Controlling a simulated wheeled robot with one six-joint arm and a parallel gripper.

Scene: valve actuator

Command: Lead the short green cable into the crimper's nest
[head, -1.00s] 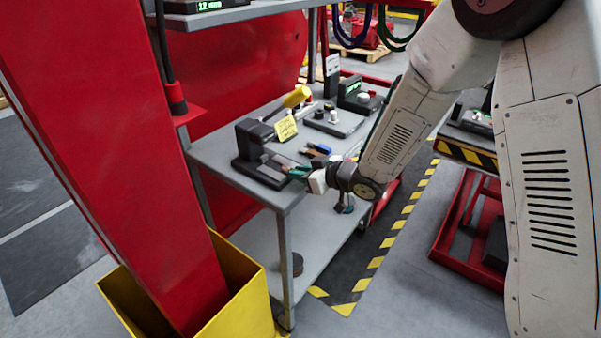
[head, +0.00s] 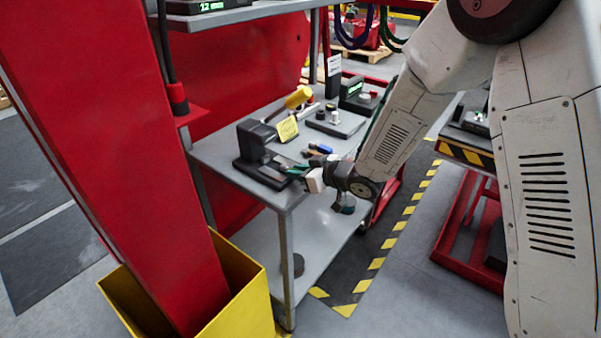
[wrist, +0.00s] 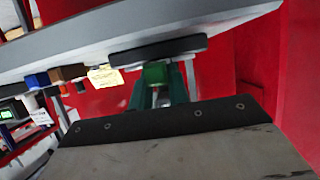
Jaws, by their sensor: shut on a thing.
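The crimper (head: 252,142) is a black press with a yellow-ended handle (head: 298,97) and a flat base at the near left of the grey bench. My gripper (head: 299,171) is at the front right of the crimper, low over its base. In the wrist view, its teal fingers (wrist: 160,92) are shut on the short green cable (wrist: 155,74). The cable's green end points toward the crimper's dark base (wrist: 158,50). Its far tip and the nest are too small or hidden to tell whether they touch.
A yellow note (head: 288,129) stands beside the crimper. A blue piece (head: 320,148) and other small pieces lie behind my gripper. A grey plate with knobs (head: 335,122) and a black display box (head: 357,97) stand farther back. A red post (head: 110,150) rises at left.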

